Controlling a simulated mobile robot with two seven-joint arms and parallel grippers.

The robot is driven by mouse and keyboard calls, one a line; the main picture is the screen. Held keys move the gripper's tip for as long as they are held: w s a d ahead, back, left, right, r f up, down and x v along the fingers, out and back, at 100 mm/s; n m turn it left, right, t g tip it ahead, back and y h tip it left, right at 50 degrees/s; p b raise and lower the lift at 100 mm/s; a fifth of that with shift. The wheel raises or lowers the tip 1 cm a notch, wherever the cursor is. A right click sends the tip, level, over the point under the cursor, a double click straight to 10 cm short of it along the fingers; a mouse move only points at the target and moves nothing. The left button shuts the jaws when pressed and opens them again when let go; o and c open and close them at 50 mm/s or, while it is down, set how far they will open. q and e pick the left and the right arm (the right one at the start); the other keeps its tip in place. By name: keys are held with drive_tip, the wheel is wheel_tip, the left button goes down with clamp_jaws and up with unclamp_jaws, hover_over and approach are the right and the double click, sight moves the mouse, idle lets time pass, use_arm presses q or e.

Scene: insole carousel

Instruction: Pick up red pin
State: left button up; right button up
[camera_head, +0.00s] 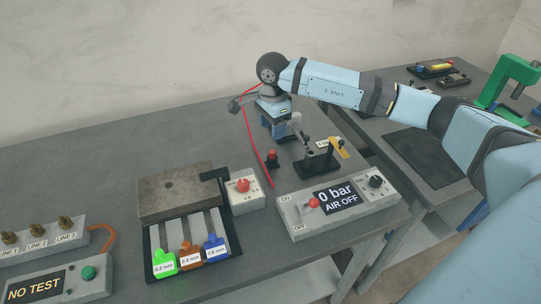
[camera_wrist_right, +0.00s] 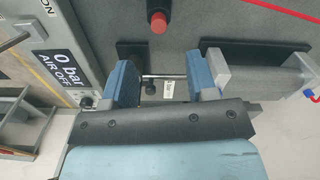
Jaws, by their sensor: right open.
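A red-topped pin with a dark base (camera_head: 272,155) stands upright on the grey bench, left of a black fixture. It also shows as a red cap on a dark body in the right wrist view (camera_wrist_right: 158,22), beyond my fingers. My right gripper (camera_head: 281,128) is above and behind it in the head view. In the right wrist view my right gripper (camera_wrist_right: 163,80) has its blue fingers apart. A metal rod and a small white tag show in the gap, but I cannot tell their depth. The pin is not between the fingers. My left gripper is out of view.
The black fixture (camera_head: 318,161) with a yellow piece and the pressure box (camera_head: 338,207) reading 0 bar stand close by. A red line (camera_head: 256,150) runs beside the pin. A small box with a red knob (camera_head: 245,194) and a gauge tray (camera_head: 154,267) lie left.

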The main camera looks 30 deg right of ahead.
sight(272, 151)
wheel_tip(272, 151, down, 8)
drive_tip(key=shift+a+f+p, duration=0.1)
drive_tip(key=shift+f+p, duration=0.05)
drive_tip(key=shift+p, duration=0.2)
clamp_jaws()
